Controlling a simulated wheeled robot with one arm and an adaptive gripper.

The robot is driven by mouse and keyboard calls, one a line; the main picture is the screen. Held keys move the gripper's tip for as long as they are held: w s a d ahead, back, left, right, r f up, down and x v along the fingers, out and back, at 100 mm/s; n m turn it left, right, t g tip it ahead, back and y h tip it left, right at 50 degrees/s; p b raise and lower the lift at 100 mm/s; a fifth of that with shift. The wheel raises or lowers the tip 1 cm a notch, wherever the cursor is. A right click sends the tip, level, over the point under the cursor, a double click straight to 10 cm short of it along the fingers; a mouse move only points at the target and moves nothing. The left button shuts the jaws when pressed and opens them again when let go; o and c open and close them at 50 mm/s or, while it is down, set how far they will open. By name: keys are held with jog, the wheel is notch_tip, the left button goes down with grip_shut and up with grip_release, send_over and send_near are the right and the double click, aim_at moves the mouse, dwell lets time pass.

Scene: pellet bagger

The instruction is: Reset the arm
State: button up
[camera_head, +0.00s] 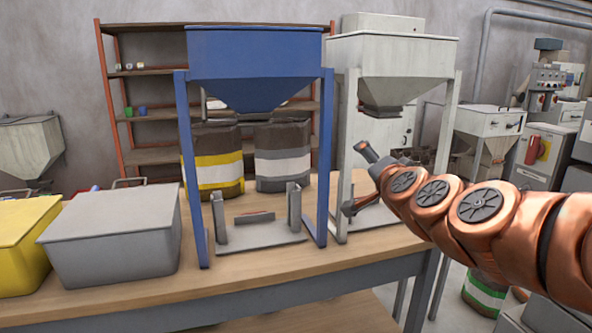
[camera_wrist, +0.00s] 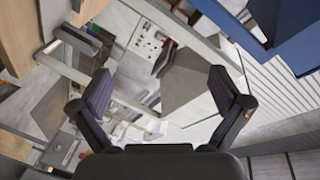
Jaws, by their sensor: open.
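My copper-coloured arm (camera_head: 480,205) reaches in from the right in the head view. My gripper (camera_head: 362,180) is at its end, in front of the white hopper stand, above the right part of the workbench. In the wrist view my gripper (camera_wrist: 158,95) shows two dark fingers spread apart with nothing between them. The gripper is open and empty. Part of the gripper is hard to make out in the head view.
A blue hopper stand (camera_head: 255,60) and a white hopper stand (camera_head: 395,60) stand on the wooden workbench (camera_head: 330,260). A grey lidded bin (camera_head: 115,240) and a yellow bin (camera_head: 20,240) sit at the left. Two sacks stand behind the blue stand.

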jog(key=s+a+f+n+g+y, duration=0.2)
jog(key=s+a+f+n+g, duration=0.2)
jog(key=s+f, duration=0.3)
jog(key=s+a+f+n+g+y, duration=0.1)
jog(key=s+a+f+n+g, duration=0.25)
jog(key=s+f, duration=0.4)
jog(key=s+d+f+n+g+h, duration=0.1)
jog(key=s+d+f+g, duration=0.2)
jog(key=s+f+g, duration=0.5)
jog(key=s+d+f+n+g+h, duration=0.1)
jog(key=s+d+f+n+h, duration=0.15)
jog(key=s+f, duration=0.65)
jog(key=s+d+r+g, duration=0.1)
jog(key=s+d+g, duration=0.1)
jog(key=s, duration=0.4)
jog(key=s+d+r+g, duration=0.1)
jog(key=s+d+r, duration=0.1)
jog(key=s, duration=0.4)
jog(key=s+p+v, duration=0.2)
jog(key=p+v, duration=0.7)
jog(key=s+a+r+p+v, duration=0.1)
jog(key=s+p+v, duration=0.1)
jog(key=p+v, duration=0.7)
jog(key=shift+a+m+t+h, duration=0.2)
jog(key=shift+m+t+h, duration=0.15)
jog(key=shift+m+t, duration=0.1)
jog(key=shift+s+f, duration=0.1)
